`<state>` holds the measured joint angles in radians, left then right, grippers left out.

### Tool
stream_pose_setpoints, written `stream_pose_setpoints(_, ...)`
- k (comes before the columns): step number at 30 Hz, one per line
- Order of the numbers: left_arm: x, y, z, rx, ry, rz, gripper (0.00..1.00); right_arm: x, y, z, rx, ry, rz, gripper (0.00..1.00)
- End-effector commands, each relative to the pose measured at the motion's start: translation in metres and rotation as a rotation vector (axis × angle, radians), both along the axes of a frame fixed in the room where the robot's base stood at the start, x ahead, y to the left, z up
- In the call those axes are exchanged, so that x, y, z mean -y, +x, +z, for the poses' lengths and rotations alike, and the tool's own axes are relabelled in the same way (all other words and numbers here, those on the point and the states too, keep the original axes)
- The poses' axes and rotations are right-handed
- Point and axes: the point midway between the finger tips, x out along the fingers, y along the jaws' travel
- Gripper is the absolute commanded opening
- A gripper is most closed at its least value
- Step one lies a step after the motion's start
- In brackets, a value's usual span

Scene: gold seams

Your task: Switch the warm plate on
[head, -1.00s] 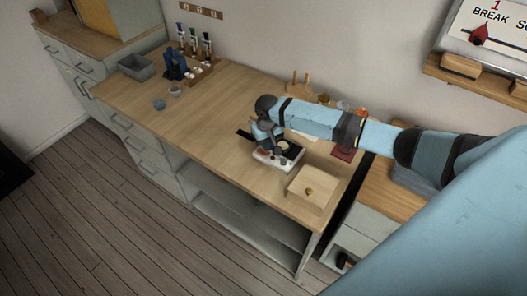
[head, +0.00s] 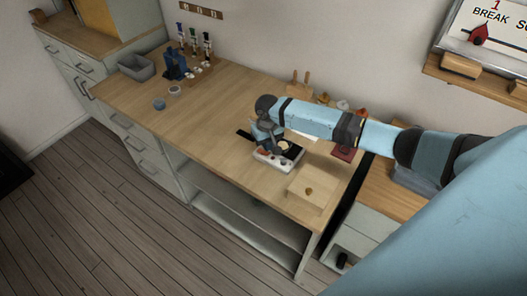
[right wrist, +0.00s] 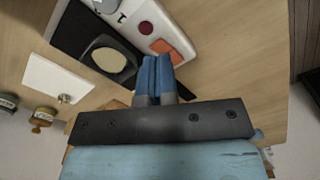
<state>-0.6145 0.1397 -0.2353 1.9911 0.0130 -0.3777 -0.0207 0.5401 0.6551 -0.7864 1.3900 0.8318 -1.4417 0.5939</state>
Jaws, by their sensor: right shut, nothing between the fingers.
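The warm plate (head: 271,159) is a white box with a dark top, standing on the wooden bench. In the right wrist view its white body (right wrist: 181,42) carries a round cream disc (right wrist: 104,60) on a black panel, a dark red round spot (right wrist: 146,28) and an orange-red rectangular switch (right wrist: 163,46). My right gripper (right wrist: 157,60) is shut and empty, its blue fingertips at the near edge of the orange switch. Whether they touch it I cannot tell. In the head view this gripper (head: 266,146) is over the left end of the plate. My left gripper is not in view.
A light wooden box (head: 312,187) with a knob stands just right of the plate. A dark red block (head: 344,153) and small jars are behind my right arm. A grey bin (head: 137,67) and a bottle rack are at the far left. The bench's left middle is mostly clear.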

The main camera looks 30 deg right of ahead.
Motion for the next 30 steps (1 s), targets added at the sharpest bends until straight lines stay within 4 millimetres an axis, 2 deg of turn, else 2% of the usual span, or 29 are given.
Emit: stream_pose_setpoints(30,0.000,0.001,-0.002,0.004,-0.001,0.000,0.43,0.000,0.000,-0.015,0.000,0.000,0.000,0.00)
